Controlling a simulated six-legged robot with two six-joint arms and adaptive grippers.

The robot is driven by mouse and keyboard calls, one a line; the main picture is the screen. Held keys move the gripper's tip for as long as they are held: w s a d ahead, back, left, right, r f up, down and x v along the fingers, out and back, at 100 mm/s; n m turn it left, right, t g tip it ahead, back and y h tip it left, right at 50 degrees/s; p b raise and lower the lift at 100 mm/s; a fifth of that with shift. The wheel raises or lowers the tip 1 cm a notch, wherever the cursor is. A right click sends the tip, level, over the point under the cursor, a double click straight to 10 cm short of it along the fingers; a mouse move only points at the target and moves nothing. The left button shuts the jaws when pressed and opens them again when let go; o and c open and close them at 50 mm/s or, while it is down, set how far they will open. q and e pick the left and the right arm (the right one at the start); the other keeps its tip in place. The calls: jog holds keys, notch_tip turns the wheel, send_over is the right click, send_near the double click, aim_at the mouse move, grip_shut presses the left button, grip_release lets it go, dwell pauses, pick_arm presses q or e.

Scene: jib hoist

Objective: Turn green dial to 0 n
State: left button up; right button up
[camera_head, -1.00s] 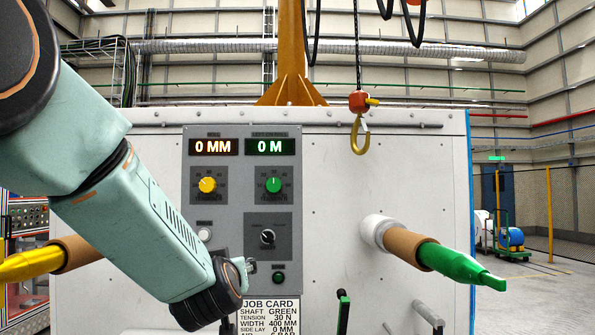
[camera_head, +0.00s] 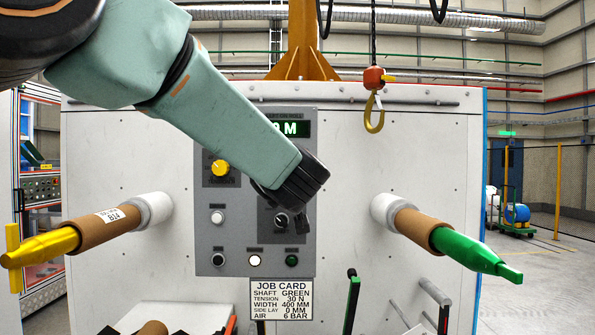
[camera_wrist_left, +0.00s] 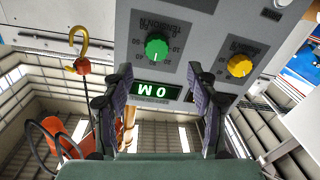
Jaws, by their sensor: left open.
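The green dial (camera_wrist_left: 156,47) is on the grey panel in the left wrist view, which is upside down. It sits between and beyond my open fingers, with nothing held. Numbers ring it, and a tension label is printed above it. The green-lit display (camera_wrist_left: 152,90) beside it reads 0 M. In the head view my left arm covers the green dial and part of the display (camera_head: 290,129). My left gripper (camera_wrist_left: 155,75) is open; in the head view it is mostly hidden behind the dark wrist. My right gripper is not in view.
A yellow dial (camera_wrist_left: 239,65) sits beside the green one; it also shows in the head view (camera_head: 220,168). A black selector knob (camera_head: 281,220) is below. A hook (camera_head: 374,112) hangs at upper right. Yellow-tipped (camera_head: 40,247) and green-tipped (camera_head: 475,255) shafts stick out either side.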

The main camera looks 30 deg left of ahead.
pick_arm(q)
jog(key=b+x, duration=0.3)
jog(key=x, duration=0.4)
jog(key=shift+w+a+m+b, duration=0.2)
jog(key=shift+w+m+b, duration=0.05)
jog(key=shift+m+b, duration=0.1)
jog(key=shift+s+d+r, duration=0.1)
jog(key=shift+d+r, duration=0.1)
jog(key=shift+d, duration=0.45)
jog(key=c, duration=0.3)
jog(key=shift+a, duration=0.35)
jog(key=c, duration=0.5)
jog(key=shift+d, duration=0.15)
jog(key=c, duration=0.4)
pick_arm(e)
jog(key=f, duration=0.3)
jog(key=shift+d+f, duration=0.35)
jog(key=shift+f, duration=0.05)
